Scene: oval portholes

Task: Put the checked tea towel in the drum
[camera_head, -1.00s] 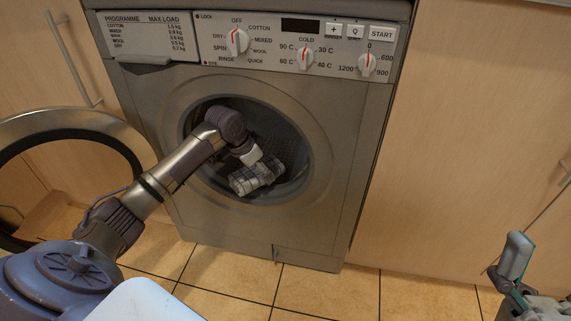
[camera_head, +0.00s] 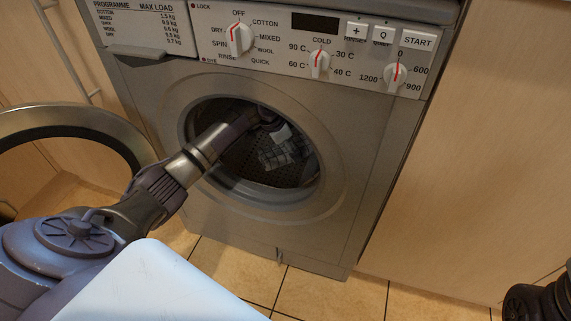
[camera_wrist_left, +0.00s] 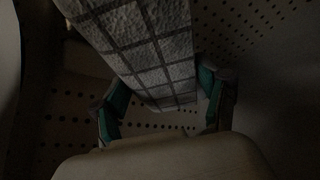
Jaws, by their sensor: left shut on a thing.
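The checked tea towel (camera_head: 284,155), white-grey with dark lines, is inside the drum (camera_head: 300,174) of the washing machine in the head view. In the left wrist view, the towel (camera_wrist_left: 150,45) hangs between the fingers of my left gripper (camera_wrist_left: 162,108), which is shut on it. The perforated drum wall (camera_wrist_left: 235,25) surrounds them. My left arm reaches through the round opening, and its gripper (camera_head: 275,132) is dim in the head view. Whether the towel touches the drum wall is unclear. A dark part of my right arm shows at the lower right; its fingers are out of view.
The machine's round door (camera_head: 75,124) stands open at the left. The metal rim (camera_head: 335,160) surrounds the opening close to my left arm. Wooden cabinet fronts (camera_head: 480,180) flank the machine. The tiled floor (camera_head: 330,297) in front of it is bare where visible.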

